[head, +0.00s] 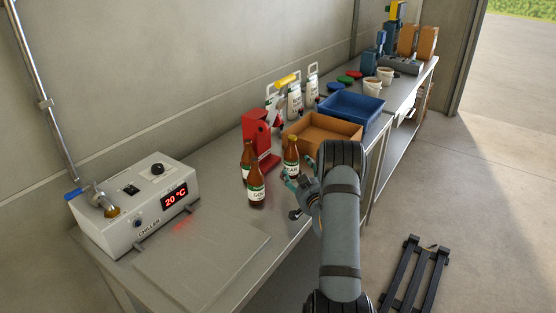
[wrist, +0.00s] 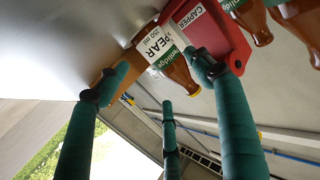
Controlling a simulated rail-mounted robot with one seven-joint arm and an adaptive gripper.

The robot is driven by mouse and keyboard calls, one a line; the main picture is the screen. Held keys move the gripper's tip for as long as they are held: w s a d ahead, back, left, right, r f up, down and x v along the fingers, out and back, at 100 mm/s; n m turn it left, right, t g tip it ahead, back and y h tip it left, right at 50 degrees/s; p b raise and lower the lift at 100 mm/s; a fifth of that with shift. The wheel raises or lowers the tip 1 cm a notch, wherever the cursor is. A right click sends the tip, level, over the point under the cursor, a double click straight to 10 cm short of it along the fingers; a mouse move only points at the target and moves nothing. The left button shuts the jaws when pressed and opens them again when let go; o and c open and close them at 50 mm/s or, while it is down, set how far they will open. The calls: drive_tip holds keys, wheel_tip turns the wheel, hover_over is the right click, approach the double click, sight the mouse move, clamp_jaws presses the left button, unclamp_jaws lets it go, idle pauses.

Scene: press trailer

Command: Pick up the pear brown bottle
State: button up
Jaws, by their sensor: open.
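The pear brown bottle (wrist: 158,47), with a white and green label reading PEAR 250 ml, appears between and beyond the fingertips of my open gripper (wrist: 156,80) in the wrist view. In the head view, the bottle closest to my gripper (head: 294,187) is a brown one with a yellowish cap (head: 291,151), which appears to be the same bottle. It stands upright on the metal bench. My gripper is at its lower right, partly hidden by my arm. I cannot tell whether any finger touches it. Nothing is held.
Two more brown bottles (head: 256,188) (head: 247,160) stand to the left, with a red capper (head: 258,135) behind. An orange-brown tray (head: 345,131) and a blue tray (head: 372,117) lie beyond. A chiller (head: 134,205) and a flat board (head: 205,262) occupy the near bench (head: 292,222).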

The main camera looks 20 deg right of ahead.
sight(296, 164)
drive_tip(key=x, duration=0.2)
drive_tip(key=shift+w+d+f+p, duration=0.1)
drive_tip(key=shift+w+d+p, duration=0.05)
drive_tip(key=shift+w+p, duration=0.2)
drive_tip(key=shift+w+d, duration=0.1)
drive_tip(key=shift+w, duration=0.3)
drive_tip(key=shift+p+x, duration=1.1)
drive_tip(key=shift+x, duration=1.2)
drive_tip(key=shift+c, duration=0.4)
drive_tip(key=c, duration=1.1)
drive_tip(key=shift+c, duration=1.4)
